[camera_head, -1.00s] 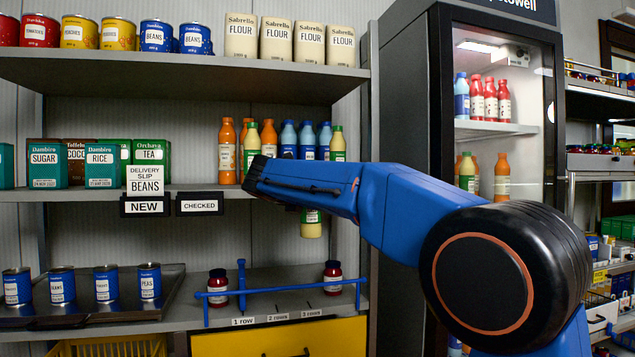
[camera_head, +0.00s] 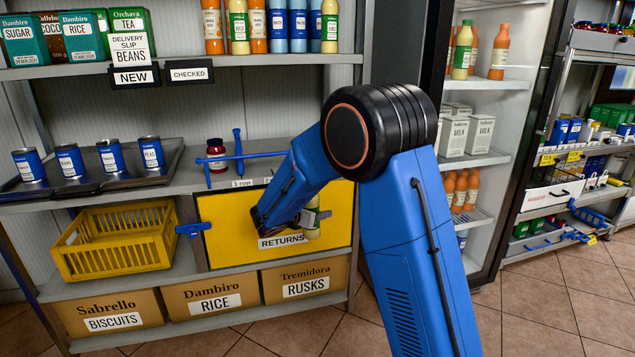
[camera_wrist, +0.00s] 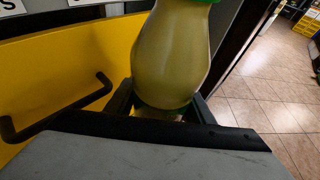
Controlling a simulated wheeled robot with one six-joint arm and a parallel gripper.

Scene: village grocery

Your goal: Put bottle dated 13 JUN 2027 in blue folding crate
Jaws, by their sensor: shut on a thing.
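My gripper (camera_wrist: 163,108) is shut on a pale yellow-green bottle (camera_wrist: 172,55) with a green cap. In the head view the held bottle (camera_head: 312,218) hangs in front of the yellow RETURNS panel (camera_head: 230,232), partly hidden by my arm. Its date cannot be read in either view.
A yellow crate (camera_head: 118,262) stands left of the RETURNS panel, above several cardboard boxes (camera_head: 210,300). Several bottles (camera_head: 278,24) stand on the upper shelf. An upright fridge (camera_head: 497,85) stands right of my arm. Tiled floor (camera_head: 535,310) at the lower right is clear.

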